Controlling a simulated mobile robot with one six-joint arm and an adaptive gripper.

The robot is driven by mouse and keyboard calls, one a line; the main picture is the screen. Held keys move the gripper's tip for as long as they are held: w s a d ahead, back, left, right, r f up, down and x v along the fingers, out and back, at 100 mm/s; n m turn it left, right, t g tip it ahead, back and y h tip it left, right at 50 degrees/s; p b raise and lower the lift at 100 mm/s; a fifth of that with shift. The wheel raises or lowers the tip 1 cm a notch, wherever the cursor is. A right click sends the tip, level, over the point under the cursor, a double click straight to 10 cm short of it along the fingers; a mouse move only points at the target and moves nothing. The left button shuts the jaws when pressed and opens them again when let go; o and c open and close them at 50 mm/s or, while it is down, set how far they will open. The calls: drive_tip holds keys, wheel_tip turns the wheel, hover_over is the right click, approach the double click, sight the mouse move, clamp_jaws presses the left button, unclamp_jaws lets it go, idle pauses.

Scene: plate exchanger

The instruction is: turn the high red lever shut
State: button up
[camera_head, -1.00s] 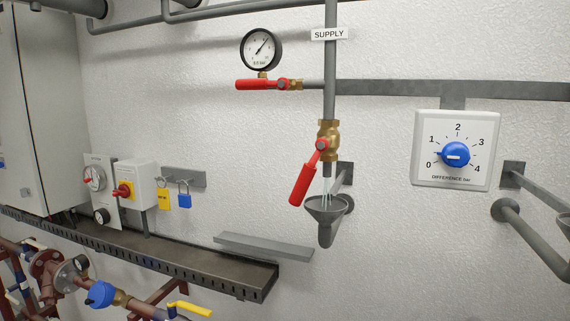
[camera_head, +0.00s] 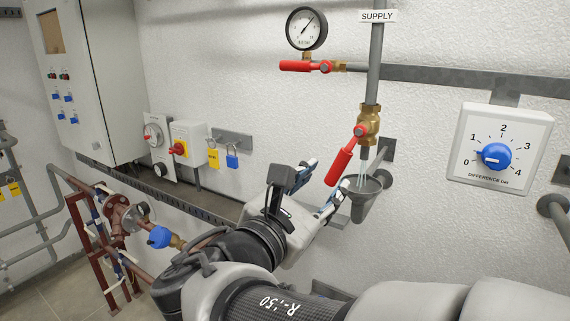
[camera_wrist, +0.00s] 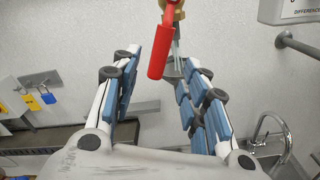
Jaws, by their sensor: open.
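Two red levers show in the head view. The upper one (camera_head: 297,66) lies level beside the pressure gauge (camera_head: 307,29). The lower one (camera_head: 341,164) hangs tilted down-left from a brass valve (camera_head: 368,126) on the supply pipe. Thin streams of water run below this valve into a grey funnel (camera_head: 366,185). My gripper (camera_head: 320,182) is open and empty, just left of and below the lower lever's grip. In the wrist view the lower red lever (camera_wrist: 161,51) appears between the fingertips (camera_wrist: 162,62), seemingly beyond them; contact cannot be told.
A dial box (camera_head: 499,147) with a blue knob is on the wall at right. A steel tap (camera_wrist: 272,130) shows at lower right in the wrist view.

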sight(336, 170)
drive_tip(key=x, duration=0.9)
drive_tip(key=shift+c, duration=0.5)
clamp_jaws()
